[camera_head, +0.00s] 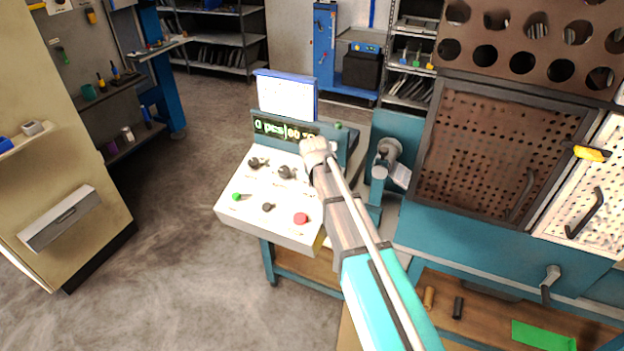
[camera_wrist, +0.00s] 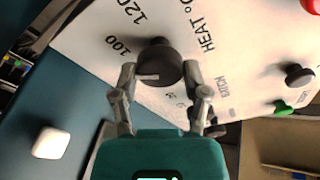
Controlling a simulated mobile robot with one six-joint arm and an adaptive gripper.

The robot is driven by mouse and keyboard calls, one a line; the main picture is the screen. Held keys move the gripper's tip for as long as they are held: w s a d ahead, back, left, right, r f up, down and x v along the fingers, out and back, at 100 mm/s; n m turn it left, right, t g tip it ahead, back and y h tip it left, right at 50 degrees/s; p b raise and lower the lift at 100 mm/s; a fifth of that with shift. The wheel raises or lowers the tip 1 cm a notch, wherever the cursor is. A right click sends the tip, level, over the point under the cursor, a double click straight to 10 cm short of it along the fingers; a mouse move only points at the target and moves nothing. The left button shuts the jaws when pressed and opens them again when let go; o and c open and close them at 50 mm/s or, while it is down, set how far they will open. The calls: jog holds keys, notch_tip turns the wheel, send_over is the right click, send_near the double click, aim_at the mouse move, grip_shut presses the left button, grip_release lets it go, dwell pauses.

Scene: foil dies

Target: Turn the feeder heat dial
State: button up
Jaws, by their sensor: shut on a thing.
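The feeder heat dial (camera_wrist: 158,62) is a round black knob with a pale pointer line, in the upper middle of the wrist view. "HEAT °C" is printed beside it, with scale marks 100 and 120 at its upper left. My gripper (camera_wrist: 160,76) has one finger on each side of the knob and is shut on it. The pointer line points left in the wrist view. In the head view my arm reaches to the white control panel (camera_head: 240,212), and it hides the heat dial and my fingers.
A lit display (camera_head: 285,130) stands behind. A perforated cabinet door (camera_head: 490,150) is right.

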jog(key=shift+w+d, duration=0.1)
jog(key=shift+w, duration=0.1)
dwell(0.3)
jog(key=o, duration=1.1)
jog(key=shift+f, duration=0.1)
jog(key=shift+o, duration=0.2)
